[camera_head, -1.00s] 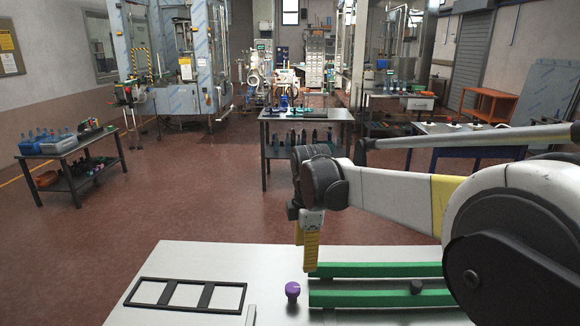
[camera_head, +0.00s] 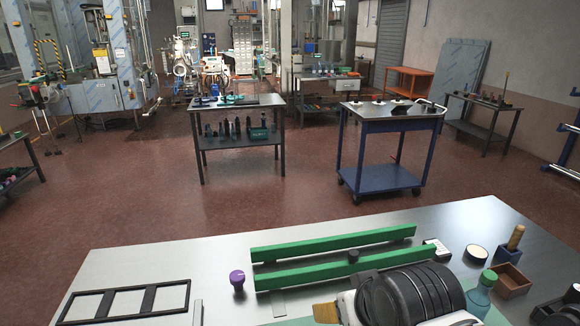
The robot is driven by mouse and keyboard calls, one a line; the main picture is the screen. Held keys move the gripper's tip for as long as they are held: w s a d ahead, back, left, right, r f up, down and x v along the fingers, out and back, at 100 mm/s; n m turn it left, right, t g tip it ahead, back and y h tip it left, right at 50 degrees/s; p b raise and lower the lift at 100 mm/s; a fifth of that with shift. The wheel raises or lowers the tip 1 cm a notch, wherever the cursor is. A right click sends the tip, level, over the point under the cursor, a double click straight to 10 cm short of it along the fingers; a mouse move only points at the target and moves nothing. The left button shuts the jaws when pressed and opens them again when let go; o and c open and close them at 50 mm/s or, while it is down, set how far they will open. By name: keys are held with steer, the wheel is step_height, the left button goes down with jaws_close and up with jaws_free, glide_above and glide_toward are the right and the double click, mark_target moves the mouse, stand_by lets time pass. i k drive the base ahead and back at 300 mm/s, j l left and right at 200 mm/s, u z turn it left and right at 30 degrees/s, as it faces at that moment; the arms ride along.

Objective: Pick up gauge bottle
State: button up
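A teal bottle with a green cap (camera_head: 481,292) stands upright on the metal table (camera_head: 160,262) at the lower right, just right of my arm's dark ribbed joint. It may be the gauge bottle; no label can be read. A small dark piece with a purple cap (camera_head: 238,281) stands left of the green rails. My gripper (camera_head: 325,313) shows only as a yellowish finger part at the bottom edge, left of the bottle and apart from it. The rest of it is hidden or out of frame, so I cannot see its opening.
Two green rails (camera_head: 333,242) lie across the table's middle. A black three-window frame (camera_head: 125,303) lies at left. A wooden box (camera_head: 511,281), a round white-topped piece (camera_head: 475,254) and a wooden-handled tool (camera_head: 515,237) crowd the right. A blue cart (camera_head: 388,178) stands beyond.

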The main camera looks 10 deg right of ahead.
mark_target(477, 301)
steer(key=z, duration=1.5)
steer(key=k+j+u, duration=0.2)
steer(key=k+j, duration=0.65)
